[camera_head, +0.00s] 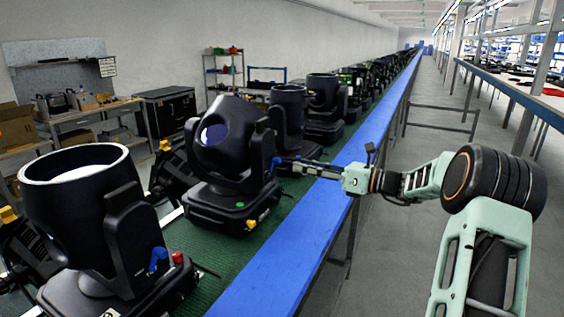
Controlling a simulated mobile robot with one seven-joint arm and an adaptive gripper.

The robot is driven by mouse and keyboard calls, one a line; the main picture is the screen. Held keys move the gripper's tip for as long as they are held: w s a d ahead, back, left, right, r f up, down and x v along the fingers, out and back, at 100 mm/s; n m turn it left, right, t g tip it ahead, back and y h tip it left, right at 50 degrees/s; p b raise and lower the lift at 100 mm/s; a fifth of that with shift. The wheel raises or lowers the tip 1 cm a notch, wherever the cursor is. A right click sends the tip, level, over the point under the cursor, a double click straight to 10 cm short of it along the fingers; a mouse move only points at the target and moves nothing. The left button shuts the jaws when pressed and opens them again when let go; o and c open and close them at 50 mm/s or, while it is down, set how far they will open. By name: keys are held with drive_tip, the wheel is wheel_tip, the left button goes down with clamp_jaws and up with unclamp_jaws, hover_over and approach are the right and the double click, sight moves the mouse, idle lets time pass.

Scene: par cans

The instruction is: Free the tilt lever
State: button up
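A black moving-head light (222,135) stands on the green belt in the middle, its head tilted in its yoke. A small blue lever (275,163) shows on the right side of its yoke. My gripper (282,162) reaches in from the right, its dark fingers at this lever. I cannot tell whether they touch it or how far apart they are. The nearest light (80,200) stands at the lower left with its lens facing up. It has a blue lever (157,260) and a red knob (178,258) on its yoke.
More black lights (288,115) stand in a long row behind. A blue rail (262,285) runs along the right edge of the green belt (240,252). The grey aisle (400,250) on the right is open. A workbench (85,118) and shelves stand at the back left.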

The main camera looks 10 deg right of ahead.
drive_tip(key=x, duration=0.7)
drive_tip(key=shift+p, duration=0.3)
drive_tip(key=shift+w, duration=0.1)
clamp_jaws()
